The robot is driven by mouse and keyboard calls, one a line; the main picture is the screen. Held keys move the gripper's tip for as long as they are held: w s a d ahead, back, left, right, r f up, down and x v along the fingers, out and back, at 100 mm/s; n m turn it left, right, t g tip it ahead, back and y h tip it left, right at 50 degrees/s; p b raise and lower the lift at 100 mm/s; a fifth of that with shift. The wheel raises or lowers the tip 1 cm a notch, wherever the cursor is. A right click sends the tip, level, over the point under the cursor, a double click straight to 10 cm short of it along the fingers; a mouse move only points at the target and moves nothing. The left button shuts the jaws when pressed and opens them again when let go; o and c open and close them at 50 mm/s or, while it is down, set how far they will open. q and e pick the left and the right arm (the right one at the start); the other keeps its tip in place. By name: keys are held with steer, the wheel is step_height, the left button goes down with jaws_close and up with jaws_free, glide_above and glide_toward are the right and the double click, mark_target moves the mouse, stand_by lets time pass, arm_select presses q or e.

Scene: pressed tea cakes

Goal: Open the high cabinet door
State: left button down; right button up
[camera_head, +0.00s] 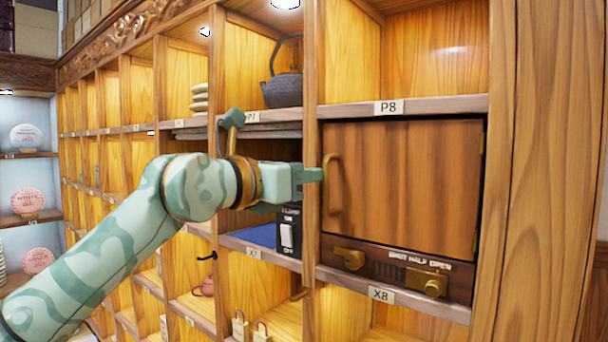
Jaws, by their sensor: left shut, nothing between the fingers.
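The cabinet door (405,190) is a brown wooden panel closing the compartment between the P8 and X8 labels. It sits flush, with no gap that I can see. Its curved brass-coloured handle (333,186) is upright near the door's left edge. My left gripper (318,174) comes in from the left, with its shut fingertips pointing right, just beside the handle. I cannot tell whether the tips touch the handle. Nothing shows between the fingers. My right gripper is out of view.
Below the door is a dark panel (395,270) with brass latches and the words SHUT HALF OPEN. A dark teapot (283,88) stands on the shelf at upper left. A black switch box (289,232) sits behind my gripper. Open wooden shelving extends left.

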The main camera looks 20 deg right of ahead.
arm_select(q)
steer(key=shift+w+a+r, duration=0.1)
steer(key=shift+w+r, duration=0.1)
steer(key=shift+r, duration=0.1)
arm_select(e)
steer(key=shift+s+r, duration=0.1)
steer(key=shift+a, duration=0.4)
arm_select(q)
steer(key=shift+f, duration=0.1)
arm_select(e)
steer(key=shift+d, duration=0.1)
arm_select(q)
steer(key=c, duration=1.9)
jaws_free()
steer(key=shift+w, duration=0.1)
steer(key=shift+w+f, duration=0.2)
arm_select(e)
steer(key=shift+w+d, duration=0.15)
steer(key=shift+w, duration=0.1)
